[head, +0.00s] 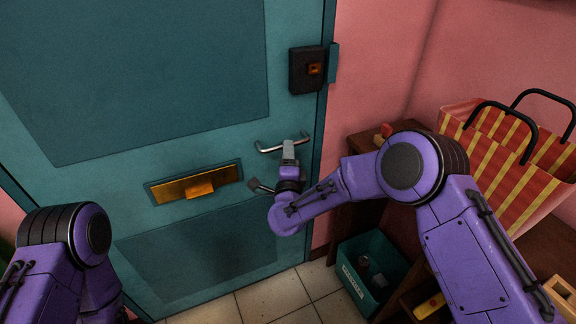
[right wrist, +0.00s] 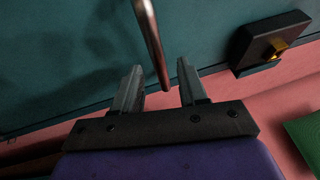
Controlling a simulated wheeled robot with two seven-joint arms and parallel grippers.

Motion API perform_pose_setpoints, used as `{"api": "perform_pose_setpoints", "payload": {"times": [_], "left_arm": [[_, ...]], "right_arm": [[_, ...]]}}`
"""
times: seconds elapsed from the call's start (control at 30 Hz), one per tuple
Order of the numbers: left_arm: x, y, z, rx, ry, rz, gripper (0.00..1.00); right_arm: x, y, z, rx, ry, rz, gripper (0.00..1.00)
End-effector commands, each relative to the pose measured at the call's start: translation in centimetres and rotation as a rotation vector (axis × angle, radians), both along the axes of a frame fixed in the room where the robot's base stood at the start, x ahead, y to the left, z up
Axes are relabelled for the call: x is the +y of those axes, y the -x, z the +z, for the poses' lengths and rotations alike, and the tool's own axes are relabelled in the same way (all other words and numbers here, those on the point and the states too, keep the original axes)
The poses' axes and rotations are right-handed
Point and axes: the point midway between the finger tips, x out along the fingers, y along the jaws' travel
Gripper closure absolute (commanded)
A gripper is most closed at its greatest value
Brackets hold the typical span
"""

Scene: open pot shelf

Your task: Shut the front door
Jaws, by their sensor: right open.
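The teal front door (head: 190,140) fills the left and middle of the head view. Its right edge lies close along the frame; I cannot tell whether it is fully latched. A silver lever handle (head: 270,149) is near that edge, below a black lock box (head: 306,70). My right gripper (head: 271,168) is open at the handle. In the right wrist view, the handle bar (right wrist: 151,38) reaches between the two open fingers (right wrist: 158,68), with visible gaps on both sides. The lock box shows there too (right wrist: 262,45). My left arm shows at lower left, but its gripper does not.
A brass letter slot (head: 190,186) is on the door. Right of the door, a brown shelf (head: 352,148) carries a red-and-yellow striped bag (head: 485,180). A teal bin (head: 350,283) stands below. Tiled floor (head: 270,297) is clear in front of the door.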

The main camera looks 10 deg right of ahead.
Motion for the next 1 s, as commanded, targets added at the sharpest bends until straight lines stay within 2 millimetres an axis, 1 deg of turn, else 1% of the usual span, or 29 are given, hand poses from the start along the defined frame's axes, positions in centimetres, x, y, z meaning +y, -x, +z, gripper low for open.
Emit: {"api": "perform_pose_setpoints", "payload": {"times": [0.03,0.1,0.2,0.3,0.4,0.5,0.87,0.93,0.97,1.0], "left_arm": [[0.0,0.0,-0.3,0.000,0.000,0.000,0.57],[0.0,0.0,-0.5,0.000,0.000,0.000,0.57],[0.0,0.0,-0.7,0.000,0.000,0.000,0.57],[0.0,0.0,-0.9,0.000,0.000,0.000,0.57],[0.0,0.0,-0.9,0.000,0.000,0.000,0.57],[0.0,0.0,-0.9,0.000,0.000,0.000,0.57],[0.0,0.0,-0.9,0.000,0.000,0.000,0.57],[0.0,0.0,-0.9,0.000,0.000,0.000,0.57],[0.0,0.0,-0.9,0.000,0.000,0.000,0.57],[0.0,0.0,-0.9,0.000,0.000,0.000,0.57]], "right_arm": [[0.3,1.2,-0.4,0.002,0.003,0.005,0.58],[0.5,3.0,-0.6,0.001,0.003,0.004,0.58],[0.8,5.2,-1.0,0.001,0.003,0.002,0.58],[1.1,6.8,-1.3,0.000,0.002,0.002,0.58],[1.1,7.7,-1.4,0.001,0.001,0.001,0.58],[1.2,8.0,-1.4,0.000,0.001,0.000,0.58],[1.2,8.0,-1.4,0.000,0.001,0.000,0.58],[1.4,7.9,-1.5,0.014,0.042,0.004,0.58],[1.8,7.9,-1.9,0.039,0.094,0.018,0.58],[2.1,8.4,-3.5,0.109,0.200,0.047,0.58]]}}
